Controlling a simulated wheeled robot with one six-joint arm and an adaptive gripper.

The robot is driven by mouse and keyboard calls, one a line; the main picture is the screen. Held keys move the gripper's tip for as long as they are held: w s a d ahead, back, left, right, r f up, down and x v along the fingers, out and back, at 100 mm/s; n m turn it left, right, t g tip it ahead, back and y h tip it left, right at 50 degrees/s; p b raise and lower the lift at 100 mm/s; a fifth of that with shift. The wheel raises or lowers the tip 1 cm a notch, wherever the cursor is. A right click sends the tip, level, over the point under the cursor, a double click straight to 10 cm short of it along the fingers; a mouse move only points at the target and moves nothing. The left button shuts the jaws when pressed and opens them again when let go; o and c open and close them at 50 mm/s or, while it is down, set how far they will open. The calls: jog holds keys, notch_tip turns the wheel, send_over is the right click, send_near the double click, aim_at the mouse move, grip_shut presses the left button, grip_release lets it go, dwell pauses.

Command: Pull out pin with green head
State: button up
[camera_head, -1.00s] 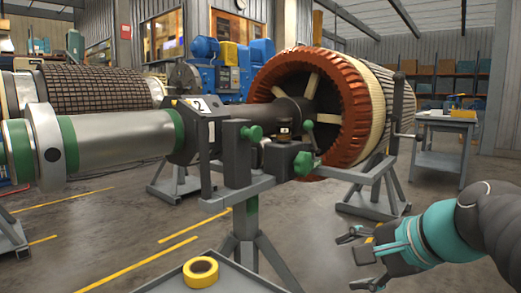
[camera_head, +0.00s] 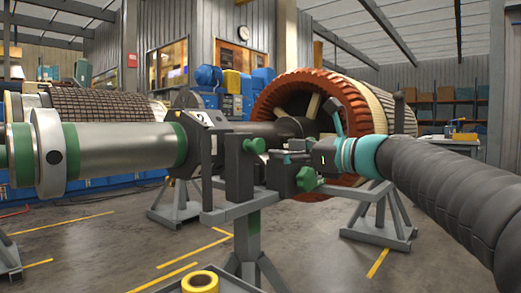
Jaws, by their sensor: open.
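The steel stand (camera_head: 240,205) bears green-headed parts beside the shaft. One green head (camera_head: 254,146) is on the left upright clamp. A larger green head (camera_head: 307,179) is on the right block, below my gripper. I cannot tell for sure which one is the pin. My gripper (camera_head: 297,157) is open and reaches in from the right, its fingers pointing left over the dark block between the heads. It hides part of that block. I cannot tell whether the fingers touch anything.
The rotor shaft (camera_head: 120,148) runs left across the view, close behind the stand. The large orange-ringed stator (camera_head: 347,100) stands behind my gripper. A roll of yellow tape (camera_head: 200,283) lies at the bottom. A bench (camera_head: 462,142) stands far right.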

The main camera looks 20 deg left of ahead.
aim_at(261, 148)
jog(key=x, duration=0.8)
jog(key=shift+w+a, duration=0.1)
jog(key=shift+a, duration=0.1)
jog(key=shift+c, duration=0.2)
grip_shut()
